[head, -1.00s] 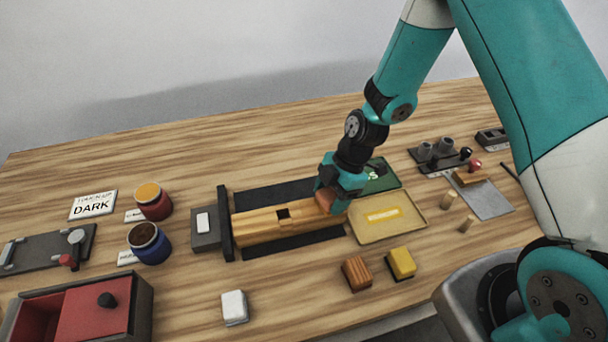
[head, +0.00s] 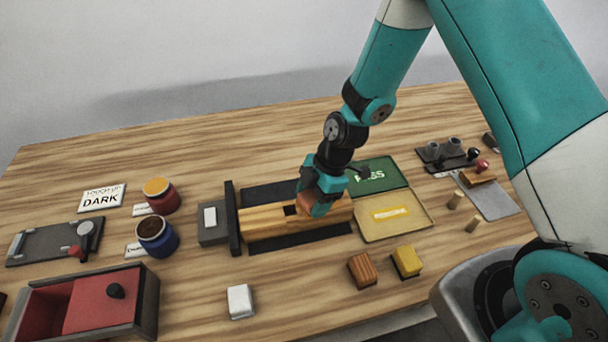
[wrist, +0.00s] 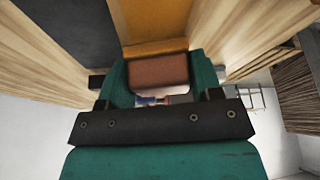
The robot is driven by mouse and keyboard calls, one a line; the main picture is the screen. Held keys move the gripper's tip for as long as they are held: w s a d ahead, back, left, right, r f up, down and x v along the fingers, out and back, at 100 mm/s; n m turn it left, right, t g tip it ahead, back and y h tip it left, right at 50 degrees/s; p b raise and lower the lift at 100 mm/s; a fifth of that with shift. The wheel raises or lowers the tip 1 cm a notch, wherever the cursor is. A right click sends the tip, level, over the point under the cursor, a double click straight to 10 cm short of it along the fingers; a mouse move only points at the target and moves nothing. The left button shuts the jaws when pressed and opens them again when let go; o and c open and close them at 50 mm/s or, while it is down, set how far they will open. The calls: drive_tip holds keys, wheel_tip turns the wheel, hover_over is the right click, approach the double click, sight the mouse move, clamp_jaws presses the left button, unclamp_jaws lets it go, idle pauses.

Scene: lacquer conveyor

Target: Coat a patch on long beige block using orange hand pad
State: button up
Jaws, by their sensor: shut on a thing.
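The long beige block (head: 262,220) lies in the fixture in the middle of the table, with a small dark square patch (head: 291,210) on its top. My gripper (head: 311,204) is over the block, just right of the dark patch. It is shut on the orange-brown hand pad (head: 304,203), which is low against the block's top; whether it touches is unclear. In the wrist view the pad (wrist: 158,72) sits between the teal fingers, with the block (wrist: 150,18) beyond it. The pad's underside is hidden.
A dark end stop (head: 232,217) stands at the block's left end. Left are a red jar (head: 163,201), a blue jar (head: 158,241) and a red box (head: 100,300). Green (head: 377,181) and yellow (head: 407,222) trays lie right. Orange (head: 361,270) and yellow (head: 406,262) blocks stand in front.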

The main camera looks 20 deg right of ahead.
drive_tip(key=shift+a, duration=0.45)
drive_tip(key=shift+r+p, duration=2.4)
drive_tip(key=shift+r, duration=1.65)
